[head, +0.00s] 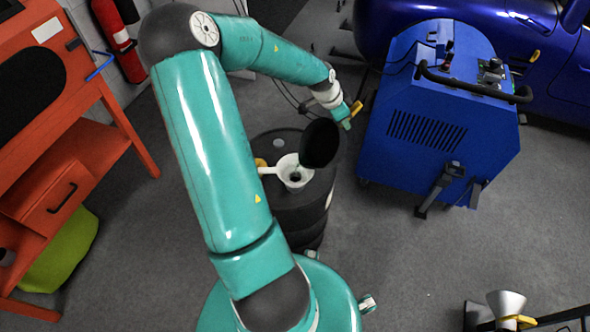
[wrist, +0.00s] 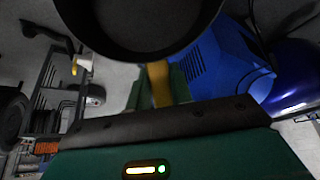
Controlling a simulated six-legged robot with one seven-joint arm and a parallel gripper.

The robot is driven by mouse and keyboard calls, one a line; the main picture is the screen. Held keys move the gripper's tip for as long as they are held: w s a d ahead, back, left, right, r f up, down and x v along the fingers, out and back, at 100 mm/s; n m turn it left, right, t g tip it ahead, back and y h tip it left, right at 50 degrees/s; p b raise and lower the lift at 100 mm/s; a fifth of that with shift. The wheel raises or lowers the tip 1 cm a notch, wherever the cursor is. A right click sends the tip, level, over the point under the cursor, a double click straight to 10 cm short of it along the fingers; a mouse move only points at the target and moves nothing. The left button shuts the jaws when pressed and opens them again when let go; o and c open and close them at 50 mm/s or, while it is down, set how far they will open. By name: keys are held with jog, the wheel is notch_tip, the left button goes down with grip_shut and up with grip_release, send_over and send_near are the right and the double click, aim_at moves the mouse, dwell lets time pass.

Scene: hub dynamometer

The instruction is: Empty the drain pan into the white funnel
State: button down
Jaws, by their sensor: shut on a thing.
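The drain pan (head: 320,143) is a round black pan, tilted steeply on its side above the dark drum (head: 310,213). The white funnel (head: 295,173) stands on top of the drum, just left of and below the pan. A dark greenish streak shows between the pan's lower left edge and the funnel. My gripper (head: 347,116) is shut on a yellow handle (wrist: 158,85) at the pan's upper right side. In the wrist view the pan (wrist: 140,20) fills the top, and the green fingers sit on both sides of the handle.
A blue wheeled machine (head: 430,120) stands close to the right of the drum, with a blue car (head: 545,45) behind it. An orange bench (head: 60,170) is at the left. A metal cone on a stand (head: 505,303) is at the lower right. Grey floor between is clear.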

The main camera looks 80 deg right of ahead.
jog(key=shift+w+a+r+g+h+p, duration=0.2)
jog(key=shift+w+a+g+h+p, duration=0.15)
jog(key=shift+w+a, duration=0.4)
jog(key=shift+w+r, duration=0.15)
jog(key=shift+w, duration=0.1)
jog(key=shift+w+a+r+g, duration=0.15)
jog(key=shift+w+a+g, duration=0.05)
jog(key=shift+g, duration=0.05)
jog(key=w+a+r+g+h+b, duration=0.2)
jog(key=w+a+g+h+b, duration=0.1)
jog(key=w, duration=0.4)
jog(key=w+a+r+g+h+b, duration=0.2)
jog(key=w+a+g, duration=0.3)
jog(key=w+a, duration=0.3)
jog(key=shift+w+h+b, duration=0.25)
jog(key=shift+h+b, duration=0.3)
jog(key=shift+h, duration=0.1)
jog(key=shift+w+a+b, duration=0.1)
jog(key=shift+b, duration=0.3)
